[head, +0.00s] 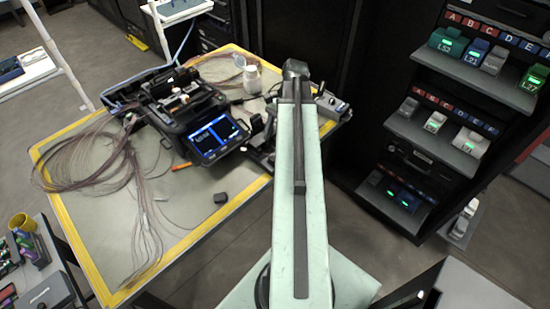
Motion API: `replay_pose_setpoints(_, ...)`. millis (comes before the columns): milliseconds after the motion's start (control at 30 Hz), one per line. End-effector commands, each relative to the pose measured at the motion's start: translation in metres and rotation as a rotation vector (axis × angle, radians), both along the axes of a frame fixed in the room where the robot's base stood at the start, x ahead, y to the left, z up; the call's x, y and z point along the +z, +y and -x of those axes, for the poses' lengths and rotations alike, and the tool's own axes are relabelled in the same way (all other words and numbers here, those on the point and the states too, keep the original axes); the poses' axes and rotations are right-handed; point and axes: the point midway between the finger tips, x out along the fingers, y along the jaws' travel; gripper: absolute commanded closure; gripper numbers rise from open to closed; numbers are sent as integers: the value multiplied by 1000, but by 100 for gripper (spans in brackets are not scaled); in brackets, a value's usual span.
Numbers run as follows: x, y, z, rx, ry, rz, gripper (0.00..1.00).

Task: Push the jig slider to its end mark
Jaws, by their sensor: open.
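A grey metal jig with small knobs (331,103) sits at the right corner of the yellow-edged table (190,215). My pale green arm crosses in front and covers part of this corner. Its dark far end is over the table's back right corner, beside the jig. My gripper's fingers do not show; they seem hidden behind the arm. I cannot make out the jig's slider or its end mark at this size, nor tell whether anything touches them.
A black fusion splicer (190,105) with a lit screen stands left of the arm. Loose fibres (85,155) cover the table's left side. A white-bodied bottle (252,80) stands behind. A dark block (220,198) lies near the front edge. A rack (425,150) stands at right.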

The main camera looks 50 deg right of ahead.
Motion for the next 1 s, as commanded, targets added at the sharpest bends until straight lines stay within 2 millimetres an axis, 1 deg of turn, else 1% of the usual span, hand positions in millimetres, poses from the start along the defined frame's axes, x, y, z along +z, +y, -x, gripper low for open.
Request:
replay_pose_setpoints(33,-1,-8,7,-36,5,-9,51)
replay_pose_setpoints(100,-1,-12,12,-59,8,-16,51)
replay_pose_setpoints(233,-2,-12,13,-64,9,-17,51)
replay_pose_setpoints(333,-8,-10,12,-63,10,-16,51)
replay_pose_setpoints(467,-26,-4,12,-62,9,-16,51)
replay_pose_setpoints(700,-67,12,11,-60,9,-15,51)
replay_pose_setpoints(767,-73,15,11,-60,9,-15,51)
replay_pose_setpoints(833,-75,17,11,-61,9,-15,51)
replay_pose_setpoints(1000,-72,17,11,-62,9,-15,51)
